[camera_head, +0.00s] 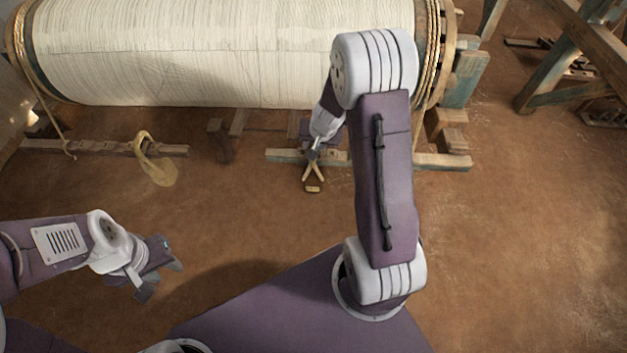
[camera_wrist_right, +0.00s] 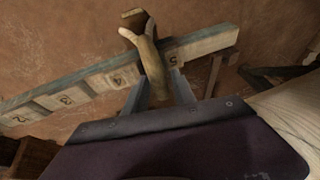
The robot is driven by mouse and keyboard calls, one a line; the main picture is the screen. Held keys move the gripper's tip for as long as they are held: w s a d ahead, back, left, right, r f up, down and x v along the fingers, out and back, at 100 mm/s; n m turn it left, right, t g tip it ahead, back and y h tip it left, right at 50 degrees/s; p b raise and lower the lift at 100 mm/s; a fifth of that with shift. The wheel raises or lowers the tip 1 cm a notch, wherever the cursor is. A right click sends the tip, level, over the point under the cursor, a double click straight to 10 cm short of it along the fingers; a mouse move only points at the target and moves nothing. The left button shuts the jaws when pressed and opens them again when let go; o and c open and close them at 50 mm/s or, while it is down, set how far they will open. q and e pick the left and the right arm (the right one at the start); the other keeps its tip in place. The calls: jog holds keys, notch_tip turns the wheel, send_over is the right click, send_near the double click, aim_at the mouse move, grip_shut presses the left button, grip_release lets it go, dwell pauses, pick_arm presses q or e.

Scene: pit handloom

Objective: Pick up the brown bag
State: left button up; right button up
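No plainly shaped brown bag shows. A small tan forked thing with a brown end piece (camera_head: 313,189) lies at the tip of my right gripper (camera_head: 312,157), by a wooden beam. In the right wrist view, its tan part (camera_wrist_right: 150,55) reaches between the fingers of my right gripper (camera_wrist_right: 158,88), and its dark brown end (camera_wrist_right: 133,18) points away. The fingers stand apart on either side; whether they press on it I cannot tell. A yellowish limp thing with a loop (camera_head: 160,171) lies farther left. My left gripper (camera_head: 163,280) is open and empty above the floor.
A large roll of cream warp (camera_head: 190,50) spans the back. A numbered wooden beam (camera_wrist_right: 205,44) lies beside the tan thing. Low timbers (camera_head: 105,148) lie under the roll, and a wooden frame (camera_head: 560,60) stands at the back right. Brown floor at right is clear.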

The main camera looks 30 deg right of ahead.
grip_shut()
dwell(1.4)
jog(key=shift+w+r, duration=0.1)
